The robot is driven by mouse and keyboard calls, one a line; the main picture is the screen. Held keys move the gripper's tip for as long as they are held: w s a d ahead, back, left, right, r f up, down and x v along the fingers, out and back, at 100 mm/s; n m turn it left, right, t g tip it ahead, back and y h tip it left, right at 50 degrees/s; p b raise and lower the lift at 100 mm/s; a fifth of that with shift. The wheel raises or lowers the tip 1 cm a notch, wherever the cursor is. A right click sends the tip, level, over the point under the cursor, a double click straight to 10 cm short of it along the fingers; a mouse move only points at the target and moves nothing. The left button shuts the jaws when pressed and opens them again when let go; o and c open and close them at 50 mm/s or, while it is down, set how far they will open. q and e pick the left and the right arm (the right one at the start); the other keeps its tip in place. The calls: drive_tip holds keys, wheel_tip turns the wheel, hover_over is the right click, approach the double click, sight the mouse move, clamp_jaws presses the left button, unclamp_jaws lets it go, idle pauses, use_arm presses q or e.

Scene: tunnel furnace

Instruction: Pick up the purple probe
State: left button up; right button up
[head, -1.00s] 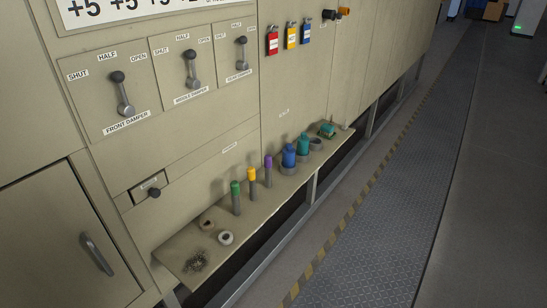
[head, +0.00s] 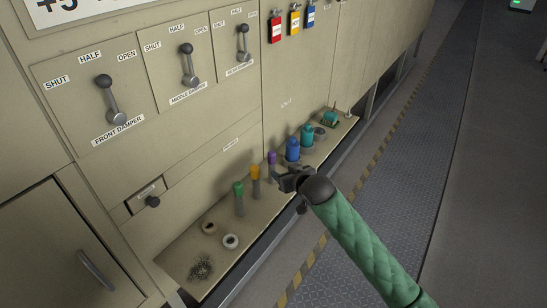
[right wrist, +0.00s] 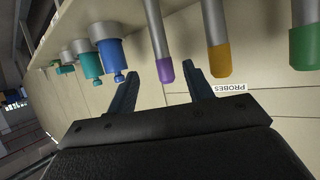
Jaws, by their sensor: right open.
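The purple probe (head: 271,158) stands upright on the narrow shelf, with a purple cap and grey shaft. Its lower part is hidden behind my right gripper (head: 284,182) in the head view. In the right wrist view the purple probe (right wrist: 164,68) appears between the two open fingertips of my right gripper (right wrist: 161,70). I cannot tell whether the fingers touch it; they are not closed on it. My left gripper is not in view.
A yellow probe (head: 255,172) and a green probe (head: 239,190) stand to the left. A blue bottle-like item (head: 292,150) and a teal one (head: 307,135) stand close on the right. The shelf (head: 247,258) is backed by the furnace wall.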

sight(274, 156)
drive_tip(key=w+r, duration=0.1)
drive_tip(key=w+a+r, duration=0.1)
drive_tip(key=shift+w+r+t+y, duration=0.25)
drive_tip(key=shift+r+t+y, duration=0.05)
drive_tip(key=shift+r, duration=0.05)
drive_tip(key=shift+w+a+f+p, duration=0.25)
drive_tip(key=shift+w+a+p, duration=0.1)
drive_tip(key=shift+w+p, duration=0.25)
drive_tip(key=shift+w+a+f, duration=0.1)
drive_tip(key=shift+w+f, duration=0.05)
drive_tip(key=shift+w, duration=0.1)
drive_tip(key=p+x, duration=0.3)
drive_tip(key=x, duration=0.1)
drive_tip(key=shift+w+a, duration=0.15)
drive_tip(key=shift+a, duration=0.1)
drive_tip(key=shift+w+a, duration=0.1)
drive_tip(key=shift+w, duration=0.1)
drive_tip(key=c, duration=1.1)
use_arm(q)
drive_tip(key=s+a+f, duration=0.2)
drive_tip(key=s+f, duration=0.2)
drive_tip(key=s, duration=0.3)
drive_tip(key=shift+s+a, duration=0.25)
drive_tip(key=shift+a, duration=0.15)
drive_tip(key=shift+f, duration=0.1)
